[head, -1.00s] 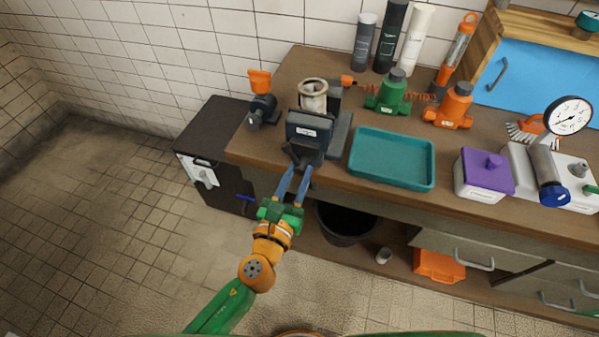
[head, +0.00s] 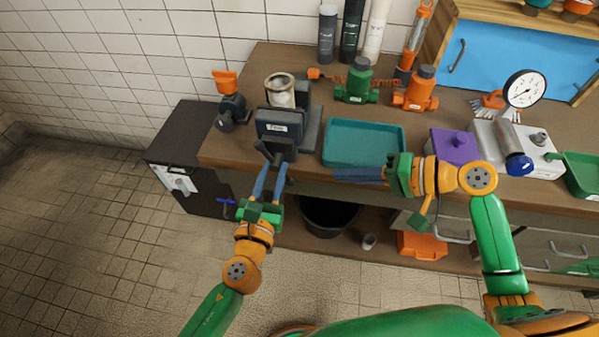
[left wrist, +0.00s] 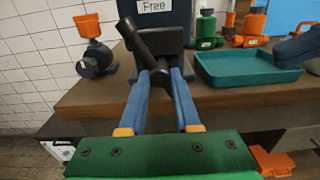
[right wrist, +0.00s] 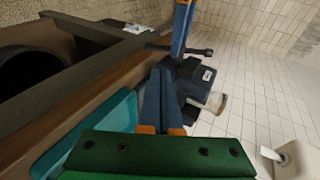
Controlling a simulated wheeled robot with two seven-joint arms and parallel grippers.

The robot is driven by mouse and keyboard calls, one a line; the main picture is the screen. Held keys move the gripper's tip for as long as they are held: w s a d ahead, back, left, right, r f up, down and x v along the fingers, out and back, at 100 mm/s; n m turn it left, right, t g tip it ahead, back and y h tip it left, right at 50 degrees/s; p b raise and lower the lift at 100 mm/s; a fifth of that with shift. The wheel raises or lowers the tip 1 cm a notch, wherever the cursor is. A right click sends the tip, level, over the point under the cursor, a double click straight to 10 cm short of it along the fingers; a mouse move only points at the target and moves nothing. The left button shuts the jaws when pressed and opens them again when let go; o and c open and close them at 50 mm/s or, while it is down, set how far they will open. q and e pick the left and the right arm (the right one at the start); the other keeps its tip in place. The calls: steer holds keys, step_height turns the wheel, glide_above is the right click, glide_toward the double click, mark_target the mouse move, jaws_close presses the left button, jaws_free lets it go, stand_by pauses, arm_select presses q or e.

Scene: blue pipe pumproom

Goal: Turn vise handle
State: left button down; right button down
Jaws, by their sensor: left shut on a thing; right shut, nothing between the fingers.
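The dark vise (head: 281,128) stands at the bench's front edge, with a white label that reads "Free" in the left wrist view (left wrist: 152,6). Its dark handle bar (left wrist: 136,40) is tilted, upper end to the left, and crosses the screw hub at the front. My left gripper (head: 272,168) is shut on the vise handle, its blue fingers on either side of the hub. My right gripper (head: 336,174) is shut and empty, pointing left toward the vise, in front of the teal tray. In the right wrist view the vise (right wrist: 190,82) and handle (right wrist: 196,52) lie just beyond its fingertips.
The teal tray (head: 362,137) lies right of the vise, close to my right fingers. A grey-blue device with an orange funnel (head: 227,82) stands left of it. A purple-lidded box (head: 453,147) is behind my right wrist. A black bucket (head: 329,213) stands below the bench.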

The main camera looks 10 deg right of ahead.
mark_target(277, 161)
steer(key=x, duration=1.1)
steer(key=shift+w, duration=0.2)
steer(key=shift+a+f, duration=0.15)
steer(key=shift+f, duration=0.05)
